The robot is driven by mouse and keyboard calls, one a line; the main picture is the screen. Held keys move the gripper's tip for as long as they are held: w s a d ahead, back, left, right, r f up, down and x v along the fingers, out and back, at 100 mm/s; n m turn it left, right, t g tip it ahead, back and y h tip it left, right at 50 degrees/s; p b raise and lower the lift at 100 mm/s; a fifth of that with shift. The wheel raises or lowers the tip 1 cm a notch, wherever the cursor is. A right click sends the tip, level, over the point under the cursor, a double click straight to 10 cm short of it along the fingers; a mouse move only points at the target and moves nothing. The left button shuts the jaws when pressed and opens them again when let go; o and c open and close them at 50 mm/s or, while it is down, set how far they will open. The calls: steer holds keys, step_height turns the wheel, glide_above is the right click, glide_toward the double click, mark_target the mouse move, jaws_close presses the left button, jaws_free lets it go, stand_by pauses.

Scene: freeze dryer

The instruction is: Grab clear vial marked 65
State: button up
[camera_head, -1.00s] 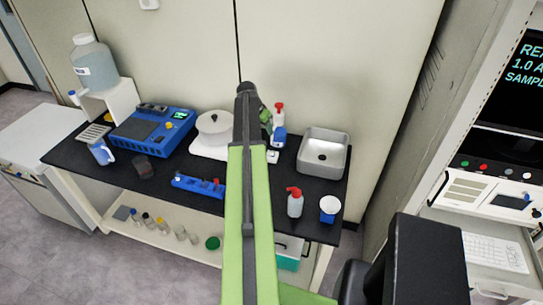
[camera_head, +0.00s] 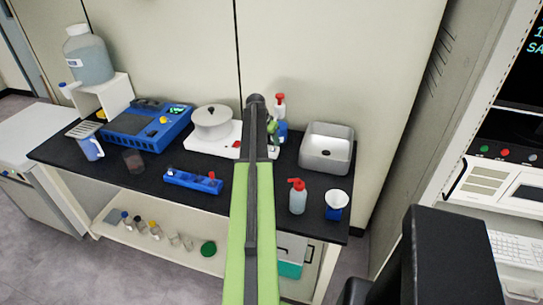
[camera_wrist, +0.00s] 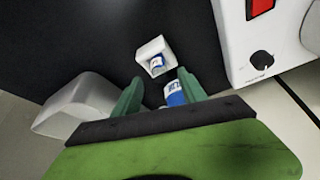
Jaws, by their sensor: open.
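My gripper (camera_wrist: 160,75) is open above the black bench top, its two green fingers spread in the wrist view. A blue-and-white labelled bottle (camera_wrist: 174,93) shows between and below the fingers, partly hidden by the gripper body. A small white square piece (camera_wrist: 146,50) with a blue-and-red marked item on it lies just beyond the fingertips. No number 65 is readable in either view. Small clear vials (camera_head: 174,240) stand on the lower shelf in the head view, beside several with coloured caps; their marks are too small to read.
The wall stands close behind.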

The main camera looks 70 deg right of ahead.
steer(key=b+x, duration=0.1)
steer(key=x, duration=0.1)
steer(key=shift+d+f, duration=0.1)
steer(key=shift+f, duration=0.25)
steer(key=shift+r, duration=0.2)
jaws_close()
step_height(320, 180, up, 4)
steer(key=p, duration=0.4)
steer(key=shift+f, duration=0.1)
steer(key=w+a, duration=0.2)
steer(key=a, duration=0.6)
steer(key=w+a, duration=0.2)
steer(key=a, duration=0.7)
steer(key=shift+w+a, duration=0.25)
steer(key=shift+w, duration=0.1)
